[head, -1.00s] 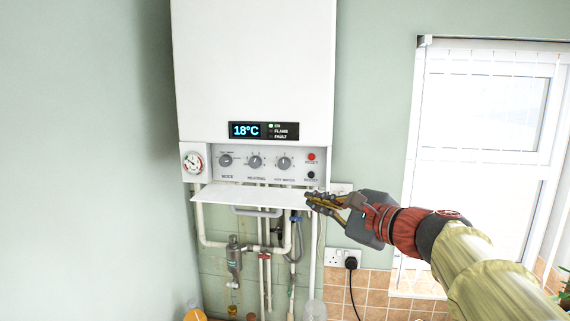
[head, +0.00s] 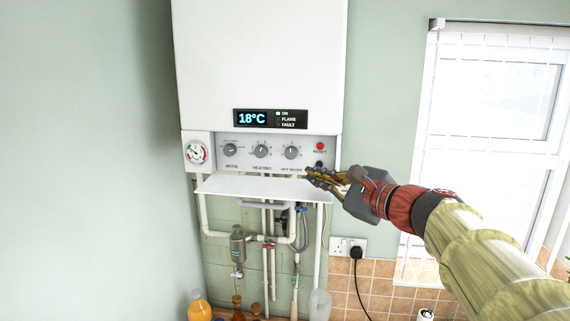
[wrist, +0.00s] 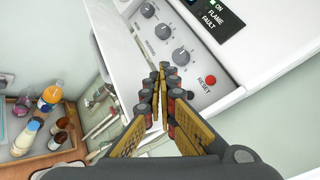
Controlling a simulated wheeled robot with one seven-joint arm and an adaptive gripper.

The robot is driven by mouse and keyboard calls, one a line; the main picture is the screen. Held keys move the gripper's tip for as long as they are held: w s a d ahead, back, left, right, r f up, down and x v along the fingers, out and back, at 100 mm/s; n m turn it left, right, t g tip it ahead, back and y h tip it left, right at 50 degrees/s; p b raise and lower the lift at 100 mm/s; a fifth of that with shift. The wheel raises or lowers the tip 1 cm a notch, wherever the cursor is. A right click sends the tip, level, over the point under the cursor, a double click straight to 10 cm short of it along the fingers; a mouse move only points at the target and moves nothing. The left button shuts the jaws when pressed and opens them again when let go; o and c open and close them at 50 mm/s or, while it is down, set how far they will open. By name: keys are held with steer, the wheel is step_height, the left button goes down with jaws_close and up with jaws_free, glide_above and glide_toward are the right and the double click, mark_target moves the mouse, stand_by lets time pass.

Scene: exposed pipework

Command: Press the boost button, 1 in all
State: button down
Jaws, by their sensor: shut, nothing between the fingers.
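The white boiler (head: 260,60) hangs on the wall with a grey control panel along its bottom. The boost button is the small dark button (head: 320,164) below the red reset button (head: 320,146); its label is hidden by my gripper. My gripper (head: 309,174) is shut and empty, with its fingertips just below and in front of that button in the head view. I cannot tell whether they touch the panel. In the wrist view the closed fingers (wrist: 163,72) point at the panel, with the reset button (wrist: 211,79) to their right.
Three grey knobs (head: 261,151) sit left of the buttons, and the display (head: 252,118) is above. A white flap (head: 260,188) juts out below the panel, with pipes under it. A socket (head: 347,246) and a window (head: 490,130) are to the right.

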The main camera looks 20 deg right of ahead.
mark_target(319, 166)
steer(key=w+d, duration=0.1)
steer(key=w, duration=0.1)
steer(key=w+d, duration=0.1)
steer(key=w, duration=0.1)
steer(key=w+d+p, duration=0.1)
steer(key=w+d, duration=0.1)
steer(key=shift+f, duration=0.1)
steer(key=shift+w, duration=0.15)
steer(key=shift+d, duration=0.1)
stand_by(1.2)
steer(key=shift+w+d, duration=0.2)
steer(key=shift+w, duration=0.15)
steer(key=shift+w+d+b, duration=0.2)
steer(key=shift+w+b, duration=0.05)
steer(key=shift+b, duration=0.1)
stand_by(0.7)
steer(key=shift+s+a, duration=0.1)
steer(key=shift+s, duration=0.05)
steer(key=shift+s+a+b, duration=0.35)
steer(key=shift+s+b, duration=0.05)
steer(key=shift+s, duration=0.1)
stand_by(0.3)
